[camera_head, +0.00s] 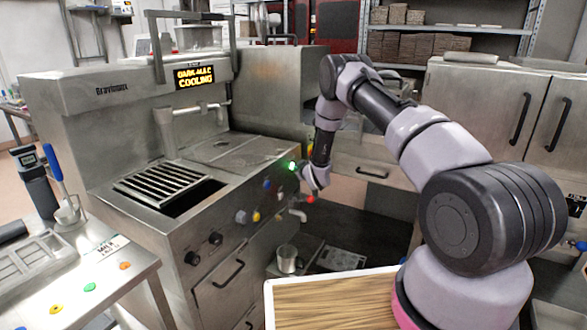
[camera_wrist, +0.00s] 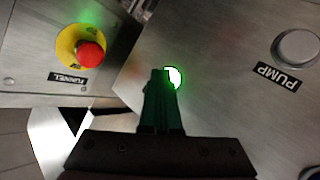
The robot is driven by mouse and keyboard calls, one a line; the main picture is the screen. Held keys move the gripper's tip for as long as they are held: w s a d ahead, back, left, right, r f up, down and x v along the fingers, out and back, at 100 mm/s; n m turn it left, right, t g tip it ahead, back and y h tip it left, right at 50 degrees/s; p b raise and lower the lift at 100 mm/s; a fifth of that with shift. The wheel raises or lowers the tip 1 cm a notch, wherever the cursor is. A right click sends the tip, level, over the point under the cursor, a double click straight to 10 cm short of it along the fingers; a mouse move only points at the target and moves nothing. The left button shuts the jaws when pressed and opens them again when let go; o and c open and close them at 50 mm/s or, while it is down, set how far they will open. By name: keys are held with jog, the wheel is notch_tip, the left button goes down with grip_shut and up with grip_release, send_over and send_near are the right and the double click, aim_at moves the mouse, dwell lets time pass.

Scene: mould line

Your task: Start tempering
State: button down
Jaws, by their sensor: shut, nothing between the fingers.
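The steel tempering machine (camera_head: 95,110) stands at the left, with "Gravimanx"-like lettering on its side. Its display (camera_head: 194,76) shows yellow text ending in "COOLING". A green lit button (camera_head: 292,165) glows on the front panel; it also shows as a bright green-rimmed light (camera_wrist: 174,78) in the wrist view. My gripper (camera_wrist: 160,72) is shut and empty, its fingertips right beside the green light and partly covering it. I cannot tell whether they touch it. In the head view my gripper (camera_head: 298,172) is at the panel, its fingertips mostly hidden.
A slotted grate (camera_head: 165,184) tops the machine. A metal cup (camera_head: 287,258) stands below the panel. A wooden-topped surface (camera_head: 335,300) lies in front.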

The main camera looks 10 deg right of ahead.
jog(key=shift+s+d+r, duration=0.1)
jog(key=shift+s+d, duration=0.1)
jog(key=shift+d, duration=0.2)
jog(key=shift+s+d, duration=0.9)
jog(key=shift+d, duration=0.3)
jog(key=shift+s+d, duration=0.9)
jog(key=shift+d, duration=0.25)
